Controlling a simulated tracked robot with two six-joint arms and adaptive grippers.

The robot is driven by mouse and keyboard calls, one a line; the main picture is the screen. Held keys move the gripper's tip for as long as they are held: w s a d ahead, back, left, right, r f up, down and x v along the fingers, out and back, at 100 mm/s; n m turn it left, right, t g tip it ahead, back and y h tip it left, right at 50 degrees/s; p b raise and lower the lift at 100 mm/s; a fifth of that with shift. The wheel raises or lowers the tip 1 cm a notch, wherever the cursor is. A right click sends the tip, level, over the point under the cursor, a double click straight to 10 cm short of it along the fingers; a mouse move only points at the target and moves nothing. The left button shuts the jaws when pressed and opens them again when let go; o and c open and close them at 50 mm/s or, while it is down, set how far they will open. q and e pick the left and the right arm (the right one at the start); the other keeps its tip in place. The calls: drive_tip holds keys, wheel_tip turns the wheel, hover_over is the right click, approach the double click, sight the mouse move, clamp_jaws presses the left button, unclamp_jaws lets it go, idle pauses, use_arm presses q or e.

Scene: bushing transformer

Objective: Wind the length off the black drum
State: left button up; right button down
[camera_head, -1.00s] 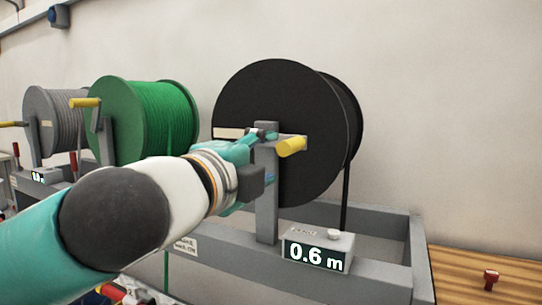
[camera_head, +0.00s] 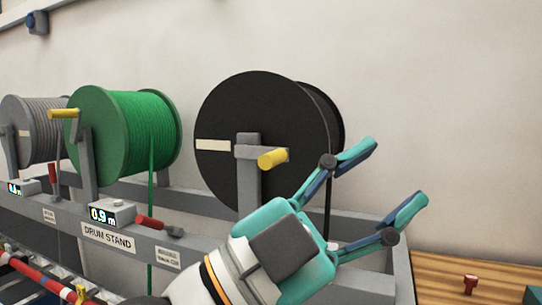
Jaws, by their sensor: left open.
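The black drum (camera_head: 225,115) stands on the drum stand (camera_head: 205,257), with a pale label on its face. Its crank has a yellow handle (camera_head: 272,158) that points toward me, to the right of the hub post. A black length hangs down from the drum's right side, partly behind my gripper. My left gripper (camera_head: 392,175) is open and empty. Its fingers spread up and right, to the right of the yellow handle and apart from it. The black drum's length counter is hidden behind my left gripper and arm. My right gripper is not in view.
The green drum (camera_head: 97,135) with a yellow crank handle and a grey drum (camera_head: 15,125) stand to the left. A counter (camera_head: 108,213) on the stand reads 0.9 m, beside a red-handled tool (camera_head: 155,223). A wooden bench (camera_head: 440,270) with a red knob (camera_head: 470,282) lies at the right.

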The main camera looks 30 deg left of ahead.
use_arm(q)
drive_tip(key=a+f+n+t+y+p, duration=0.2)
drive_tip(key=a+f+n+y, duration=0.2)
drive_tip(key=a+n+y, duration=0.6)
drive_tip(key=a+f+n+t+y+p, duration=0.25)
drive_tip(key=a+n+y, duration=0.25)
drive_tip(key=n+y, duration=0.55)
drive_tip(key=n+g+p, duration=0.2)
drive_tip(key=p, duration=0.5)
approach(277, 149)
drive_tip(key=shift+h, duration=0.45)
drive_tip(key=p+x, duration=0.2)
drive_tip(key=x, duration=0.4)
drive_tip(key=shift+w+a+r, duration=0.15)
drive_tip(key=shift+a, duration=0.05)
drive_tip(key=shift+c, duration=0.2)
clamp_jaws()
